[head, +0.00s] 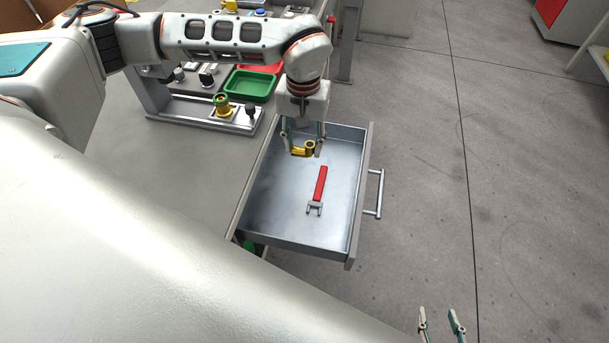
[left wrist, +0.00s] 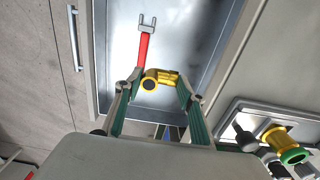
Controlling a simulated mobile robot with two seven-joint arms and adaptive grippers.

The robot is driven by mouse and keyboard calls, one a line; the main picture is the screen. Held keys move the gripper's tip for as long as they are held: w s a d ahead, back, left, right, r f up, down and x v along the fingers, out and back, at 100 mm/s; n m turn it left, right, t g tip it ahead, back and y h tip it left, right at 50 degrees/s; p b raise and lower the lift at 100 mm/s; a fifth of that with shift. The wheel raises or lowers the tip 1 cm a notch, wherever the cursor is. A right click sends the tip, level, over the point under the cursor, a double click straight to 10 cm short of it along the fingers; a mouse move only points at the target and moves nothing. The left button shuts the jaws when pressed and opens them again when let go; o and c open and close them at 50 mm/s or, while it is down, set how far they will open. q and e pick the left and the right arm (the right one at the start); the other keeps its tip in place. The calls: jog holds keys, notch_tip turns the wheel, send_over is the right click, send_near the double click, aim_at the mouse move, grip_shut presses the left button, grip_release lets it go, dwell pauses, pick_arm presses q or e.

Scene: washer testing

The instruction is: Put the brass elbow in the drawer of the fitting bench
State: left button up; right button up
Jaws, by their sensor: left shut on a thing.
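The yellow brass elbow (head: 303,149) is between the fingers of my left gripper (head: 304,143), which is shut on it over the open drawer (head: 330,239). In the left wrist view the elbow (left wrist: 162,76) sits between the fingertips of the left gripper (left wrist: 160,88), with the drawer floor (left wrist: 190,30) behind it. The gap between the elbow and the drawer floor is hard to judge. My right gripper (head: 440,327) shows at the bottom edge of the head view, fingers apart and empty, away from the bench (head: 190,165).
A red-handled wrench (head: 319,186) lies in the drawer, just in front of the elbow. The drawer handle (head: 379,193) juts out to the right. A fixture with a yellow-green fitting (head: 222,105) and a green tray (head: 250,85) stand on the bench. Much of the drawer floor is clear.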

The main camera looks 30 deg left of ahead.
pick_arm(q)
notch_tip(320, 180, down, 8)
jog(key=shift+f+b, duration=0.25)
jog(key=shift+b, duration=0.3)
notch_tip(320, 180, down, 4)
jog(key=shift+f+b, duration=0.15)
jog(key=shift+b, duration=0.3)
jog(key=shift+f, duration=0.25)
jog(key=shift+r, duration=0.15)
jog(key=o, duration=1.2)
jog(key=shift+f, duration=0.2)
pick_arm(e)
jog(key=shift+w+d+f, duration=0.25)
jog(key=shift+w+f, duration=0.15)
jog(key=shift+w, duration=0.15)
jog(key=shift+f, duration=0.15)
